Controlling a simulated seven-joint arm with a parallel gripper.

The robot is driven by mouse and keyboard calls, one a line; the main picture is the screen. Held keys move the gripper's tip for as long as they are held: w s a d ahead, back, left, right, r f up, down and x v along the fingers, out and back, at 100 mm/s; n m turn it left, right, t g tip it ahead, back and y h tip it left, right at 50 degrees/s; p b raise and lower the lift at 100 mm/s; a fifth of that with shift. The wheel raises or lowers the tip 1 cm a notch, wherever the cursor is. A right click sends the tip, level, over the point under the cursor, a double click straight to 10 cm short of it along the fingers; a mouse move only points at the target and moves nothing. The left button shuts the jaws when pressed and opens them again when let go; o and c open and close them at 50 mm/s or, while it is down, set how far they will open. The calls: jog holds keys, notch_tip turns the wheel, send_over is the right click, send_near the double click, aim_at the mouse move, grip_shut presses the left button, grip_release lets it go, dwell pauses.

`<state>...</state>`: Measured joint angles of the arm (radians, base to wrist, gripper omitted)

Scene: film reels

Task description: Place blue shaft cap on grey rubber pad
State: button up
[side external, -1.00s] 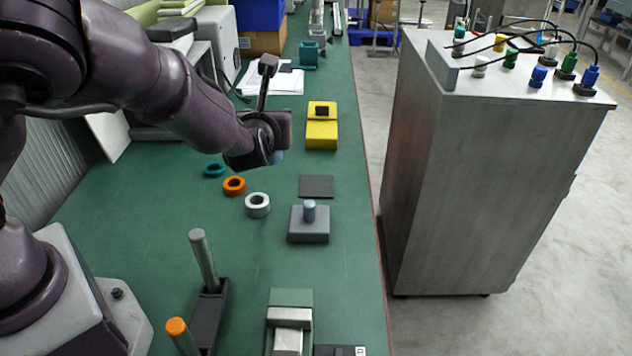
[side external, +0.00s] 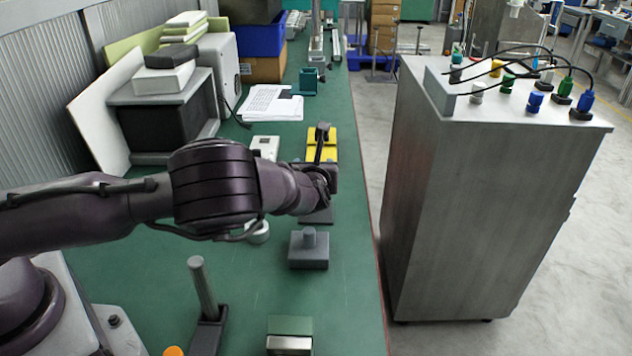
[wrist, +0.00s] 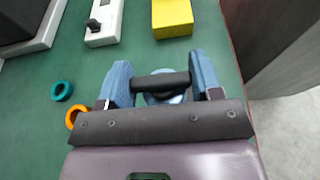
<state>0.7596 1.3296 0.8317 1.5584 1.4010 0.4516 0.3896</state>
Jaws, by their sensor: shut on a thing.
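My gripper (side external: 320,180) hangs over the far side of the grey rubber pad (side external: 316,216), partly hiding it. In the wrist view, the two blue fingers of my gripper (wrist: 160,78) are closed around a black bar. The round blue shaft cap (wrist: 165,99) shows just below this bar, partly covered by it and by the gripper body. The cap is hidden in the side view. The height of the cap above the pad cannot be told, and the pad is not seen in the wrist view.
A grey block with a peg (side external: 309,252) stands nearer than the pad. A yellow block (side external: 322,138) stands beyond it. A white device (wrist: 103,24), a teal ring (wrist: 62,91) and an orange ring (wrist: 74,115) lie to the left. The bench's right edge is close by.

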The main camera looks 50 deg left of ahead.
jog(key=shift+w+f, duration=0.35)
jog(key=shift+f, duration=1.65)
jog(key=shift+f, duration=0.15)
jog(key=o, duration=1.1)
jog(key=shift+c, duration=0.2)
